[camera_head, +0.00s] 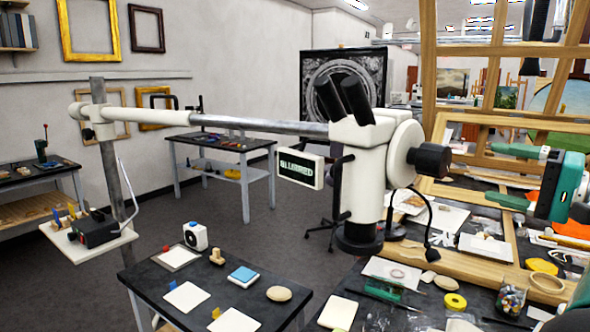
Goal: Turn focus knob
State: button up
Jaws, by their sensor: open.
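A white microscope head (366,170) with two black eyepieces hangs from a horizontal boom. On its right side is a white round disc with a black cylindrical knob (433,160) sticking out to the right; it looks like the focus knob. A small sign (300,168) left of the head reads "BLURRED". My gripper (494,174) is teal, at the right. Its two fingers point left, spread one above the other, with nothing between them. They are right of the black knob, with a visible gap to it.
A black cable hangs below the knob. A wooden frame (472,265) stands behind my gripper over a cluttered dark table with a yellow ring (455,302) and a jar (511,298). A small dark table (300,298) with blocks stands at the lower left. Grey floor lies open farther left.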

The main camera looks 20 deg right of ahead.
aim_at(426, 160)
jog(key=w+a+n, duration=0.2)
jog(key=w+n, duration=0.2)
jog(key=w+a+n, duration=0.2)
jog(key=w+n, duration=0.3)
jog(key=w+a+n, duration=0.2)
jog(key=w+n, duration=0.2)
jog(key=n, duration=0.1)
jog(key=shift+w+f, duration=0.1)
jog(key=shift+w, duration=0.1)
dwell(0.6)
jog(key=c, duration=1)
